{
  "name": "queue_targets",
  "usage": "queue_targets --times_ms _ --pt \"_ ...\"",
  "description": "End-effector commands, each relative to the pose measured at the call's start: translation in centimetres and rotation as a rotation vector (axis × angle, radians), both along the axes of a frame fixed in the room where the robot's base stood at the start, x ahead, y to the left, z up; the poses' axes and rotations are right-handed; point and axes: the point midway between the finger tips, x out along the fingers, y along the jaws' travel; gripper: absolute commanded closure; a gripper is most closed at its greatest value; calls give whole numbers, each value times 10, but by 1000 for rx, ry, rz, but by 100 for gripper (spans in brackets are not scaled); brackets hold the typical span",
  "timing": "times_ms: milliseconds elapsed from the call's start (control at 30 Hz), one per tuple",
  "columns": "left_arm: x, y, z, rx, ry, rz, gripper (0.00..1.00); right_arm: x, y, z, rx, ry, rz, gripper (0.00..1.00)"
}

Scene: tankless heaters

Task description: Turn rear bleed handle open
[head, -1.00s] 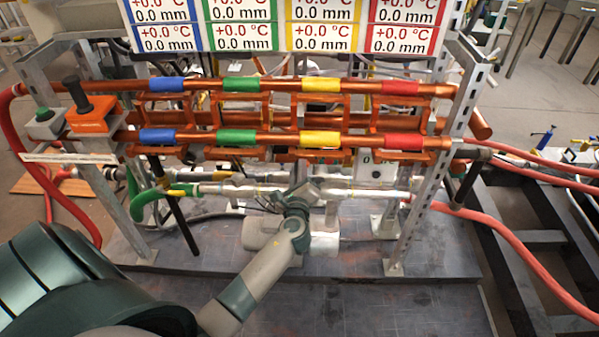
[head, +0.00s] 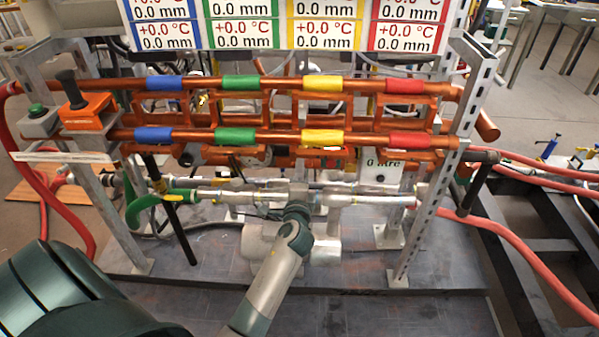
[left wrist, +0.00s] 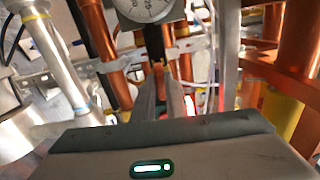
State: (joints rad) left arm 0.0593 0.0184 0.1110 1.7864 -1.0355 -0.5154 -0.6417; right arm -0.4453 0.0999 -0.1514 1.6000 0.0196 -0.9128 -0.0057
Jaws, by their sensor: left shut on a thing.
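My left arm reaches in from the lower left in the head view, and its wrist (head: 294,232) is below the copper pipe rack. The fingers are hidden there behind the wrist and pipes. In the left wrist view, the two grey fingers of my left gripper (left wrist: 165,75) point away and come close together at a dark, narrow handle-like bar (left wrist: 153,42) below a round gauge (left wrist: 150,6). The gripper is shut on this bar; the fingertips are small and the contact is partly hidden. I cannot tell for certain that the bar is the rear bleed handle. My right gripper is not in view.
Copper pipes with blue, green, yellow and red bands (head: 236,136) cross above my wrist. A silver pipe (head: 365,200) runs close by. Black bars hang at the left (head: 180,225) and right (head: 478,185). Red hoses (head: 500,250) lie at the right.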

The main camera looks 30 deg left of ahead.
Motion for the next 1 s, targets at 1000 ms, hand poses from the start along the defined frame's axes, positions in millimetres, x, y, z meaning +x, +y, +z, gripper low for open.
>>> queue_targets --times_ms 1000 --pt "0 1 0 -12 -6 0 70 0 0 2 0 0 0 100"
